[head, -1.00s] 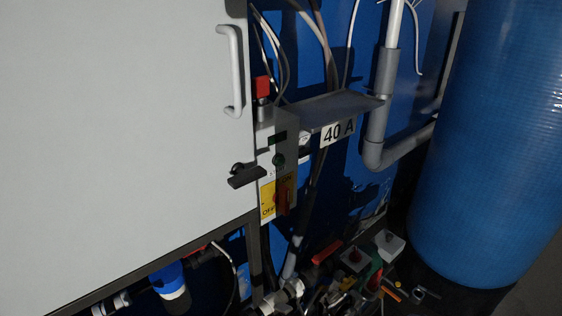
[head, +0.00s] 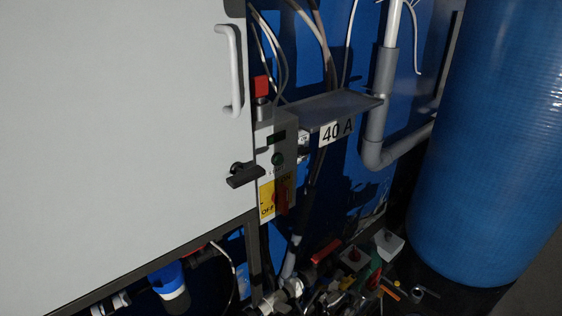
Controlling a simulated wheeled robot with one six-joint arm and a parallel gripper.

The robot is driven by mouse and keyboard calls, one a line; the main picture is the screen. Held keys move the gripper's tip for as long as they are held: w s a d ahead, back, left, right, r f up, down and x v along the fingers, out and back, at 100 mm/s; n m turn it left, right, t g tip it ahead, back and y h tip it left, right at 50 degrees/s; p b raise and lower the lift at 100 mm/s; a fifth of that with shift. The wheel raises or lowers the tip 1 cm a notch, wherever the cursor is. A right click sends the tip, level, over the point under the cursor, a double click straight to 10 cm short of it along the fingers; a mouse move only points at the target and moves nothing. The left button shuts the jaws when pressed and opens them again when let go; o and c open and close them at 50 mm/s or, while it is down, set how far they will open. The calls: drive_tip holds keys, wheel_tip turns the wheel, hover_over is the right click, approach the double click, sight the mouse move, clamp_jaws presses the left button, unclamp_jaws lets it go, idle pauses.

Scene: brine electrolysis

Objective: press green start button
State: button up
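The green start button (head: 278,159) is a small dark green round button on the front of a narrow grey control box (head: 265,134). The box stands at the right edge of the large white cabinet door. A small dark display (head: 277,137) sits above the button. Below it is a red rotary handle (head: 281,196) on a yellow plate (head: 267,202) marked ON and OFF. A red knob (head: 262,86) stands on top of the box. Nothing covers the button. My gripper is not in view.
The white door (head: 120,130) has a pale handle (head: 232,72) and a dark latch (head: 244,176) jutting left of the button. A grey shelf (head: 340,106), pipes (head: 379,110) and a blue tank (head: 490,140) are at right. Valves and fittings (head: 345,282) crowd below.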

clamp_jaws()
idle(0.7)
